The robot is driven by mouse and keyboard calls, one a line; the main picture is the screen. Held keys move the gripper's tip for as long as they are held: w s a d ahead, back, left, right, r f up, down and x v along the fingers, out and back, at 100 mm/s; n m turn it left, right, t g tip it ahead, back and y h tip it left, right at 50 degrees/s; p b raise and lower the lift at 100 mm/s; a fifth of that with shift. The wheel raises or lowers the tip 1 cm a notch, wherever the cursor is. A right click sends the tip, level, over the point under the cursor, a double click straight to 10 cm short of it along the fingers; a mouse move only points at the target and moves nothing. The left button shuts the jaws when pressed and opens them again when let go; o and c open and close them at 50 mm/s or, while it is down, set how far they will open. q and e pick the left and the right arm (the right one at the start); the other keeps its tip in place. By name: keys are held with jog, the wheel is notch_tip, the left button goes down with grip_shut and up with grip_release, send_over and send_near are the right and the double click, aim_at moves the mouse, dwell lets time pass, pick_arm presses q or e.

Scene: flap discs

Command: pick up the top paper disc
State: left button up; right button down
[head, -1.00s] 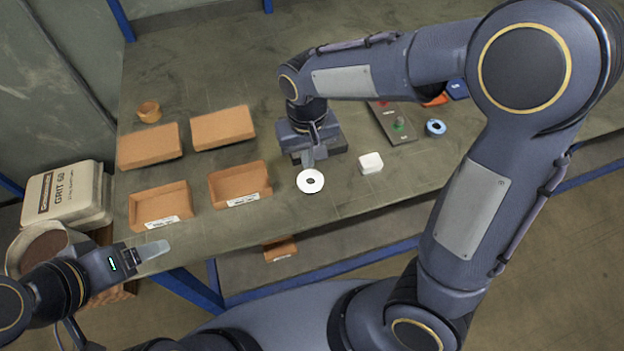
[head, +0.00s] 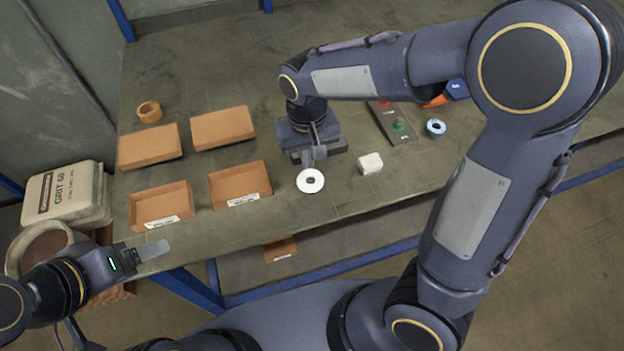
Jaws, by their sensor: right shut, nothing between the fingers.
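Whether several discs are stacked there I cannot tell. My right gripper (head: 310,165) points down just behind the disc's far edge. Its fingers are shut and hold nothing; whether they touch the disc is too small to tell. My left gripper (head: 155,249) is at the lower left, over the bench's front left corner, apart from the disc. Its finger shows side-on, so its opening cannot be judged.
Two open cardboard trays (head: 240,184) with labels stand left of the disc, with two closed-looking boxes (head: 222,128) behind. A white block (head: 370,163) is close on the right.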

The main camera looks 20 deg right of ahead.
aim_at(311, 181)
jog(key=shift+f+b, duration=1.3)
jog(key=shift+f, duration=0.4)
dwell(0.5)
jog(key=shift+s, duration=1)
dwell(0.6)
notch_tip(311, 181, up, 6)
jog(key=p, duration=0.5)
jog(key=c, duration=2.2)
grip_release()
